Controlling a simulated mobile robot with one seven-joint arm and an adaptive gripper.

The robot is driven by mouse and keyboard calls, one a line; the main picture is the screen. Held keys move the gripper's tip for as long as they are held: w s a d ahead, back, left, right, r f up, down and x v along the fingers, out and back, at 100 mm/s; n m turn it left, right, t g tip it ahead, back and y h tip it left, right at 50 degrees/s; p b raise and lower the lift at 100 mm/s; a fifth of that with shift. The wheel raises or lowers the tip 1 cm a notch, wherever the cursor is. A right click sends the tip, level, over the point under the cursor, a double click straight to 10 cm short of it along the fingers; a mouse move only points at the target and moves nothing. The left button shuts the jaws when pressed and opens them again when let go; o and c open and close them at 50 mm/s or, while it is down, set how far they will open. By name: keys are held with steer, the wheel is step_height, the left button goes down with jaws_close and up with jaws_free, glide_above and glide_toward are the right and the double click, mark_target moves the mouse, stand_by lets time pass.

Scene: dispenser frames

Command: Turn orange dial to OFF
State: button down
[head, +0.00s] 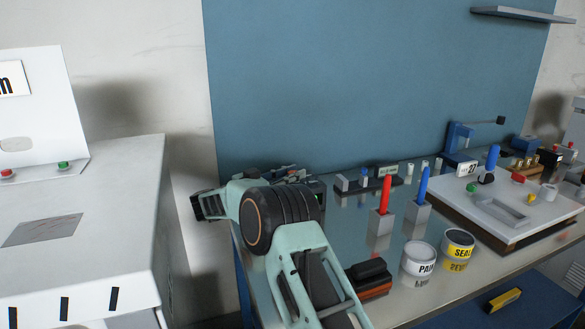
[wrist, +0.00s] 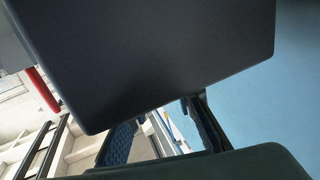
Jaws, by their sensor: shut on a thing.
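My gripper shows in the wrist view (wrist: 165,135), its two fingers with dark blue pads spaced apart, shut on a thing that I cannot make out. A large dark grey block (wrist: 160,60) fills the upper middle of that view and hides much around the fingers. I cannot pick out an orange dial with certainty in either view, nor any OFF mark.
Red (head: 385,196) and blue (head: 423,186) handles stand in holders on the bench. A white board (head: 452,205) with small parts lies right. A white cabinet (head: 90,220) stands left.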

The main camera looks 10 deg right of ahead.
steer(key=shift+f+m+g+h+p, duration=0.2)
steer(key=shift+m+g+h+p, duration=0.5)
steer(key=shift+g, duration=0.5)
steer(key=c, duration=1.6)
jaws_free()
steer(key=shift+d, duration=0.1)
steer(key=shift+r, duration=0.1)
steer(key=shift+r, duration=0.15)
step_height(320, 180, up, 10)
steer(key=shift+f, duration=0.15)
